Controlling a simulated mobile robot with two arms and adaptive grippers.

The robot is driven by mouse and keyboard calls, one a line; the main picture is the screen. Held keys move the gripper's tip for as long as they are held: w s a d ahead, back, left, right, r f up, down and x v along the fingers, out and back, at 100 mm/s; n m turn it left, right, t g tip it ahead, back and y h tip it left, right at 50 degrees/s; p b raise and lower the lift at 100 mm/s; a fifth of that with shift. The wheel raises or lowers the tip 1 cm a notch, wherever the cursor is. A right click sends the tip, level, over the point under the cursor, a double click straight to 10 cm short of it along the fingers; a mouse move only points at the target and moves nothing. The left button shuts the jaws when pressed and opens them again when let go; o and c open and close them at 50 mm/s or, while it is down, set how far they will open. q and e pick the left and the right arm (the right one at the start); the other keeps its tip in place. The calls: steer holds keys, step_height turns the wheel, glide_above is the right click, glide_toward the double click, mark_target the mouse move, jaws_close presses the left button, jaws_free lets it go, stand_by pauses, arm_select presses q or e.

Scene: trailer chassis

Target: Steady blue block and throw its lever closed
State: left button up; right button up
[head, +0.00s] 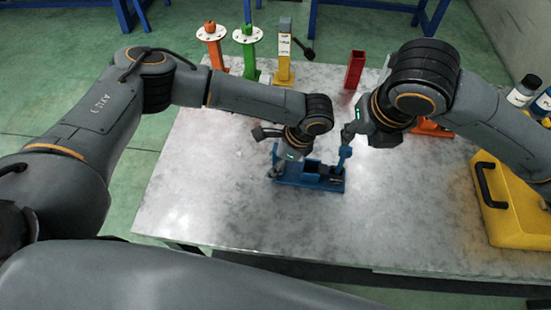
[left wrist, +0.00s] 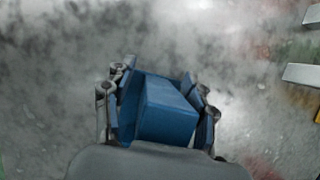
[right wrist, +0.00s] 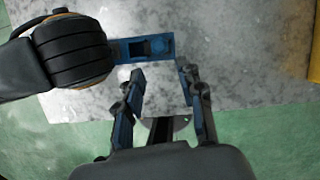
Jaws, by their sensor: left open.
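The blue block (head: 311,174) lies on the grey table top, a long low base with a raised middle part. My left gripper (head: 276,165) is at its left end. In the left wrist view a blue boxy part (left wrist: 165,110) of it sits between the fingers of my left gripper (left wrist: 165,95), which are open around it. My right gripper (head: 346,150) is above the block's right end. In the right wrist view my right gripper (right wrist: 160,75) has its fingers spread, with nothing clearly between them, and the block (right wrist: 150,47) lies beyond them. I cannot clearly make out the lever.
Orange, green and yellow stands (head: 283,65) are at the table's back edge. A red upright piece (head: 355,70) stands at the back right. A yellow case (head: 510,205) with a black handle is at the right. The table (head: 210,200) is clear to the left.

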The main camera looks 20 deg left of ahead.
arm_select(q)
jaws_close()
arm_select(e)
jaws_close()
steer(key=s+a+m+t, duration=0.1)
steer(key=s+m, duration=0.3)
steer(key=m, duration=1.1)
steer(key=s+a+m+t+h, duration=0.1)
steer(key=s+a+m, duration=0.3)
steer(key=m, duration=1.1)
steer(key=shift+s+a+f+t, duration=0.25)
steer(key=shift+s+f+t, duration=0.25)
steer(key=shift+t, duration=0.3)
steer(key=shift+r, duration=0.1)
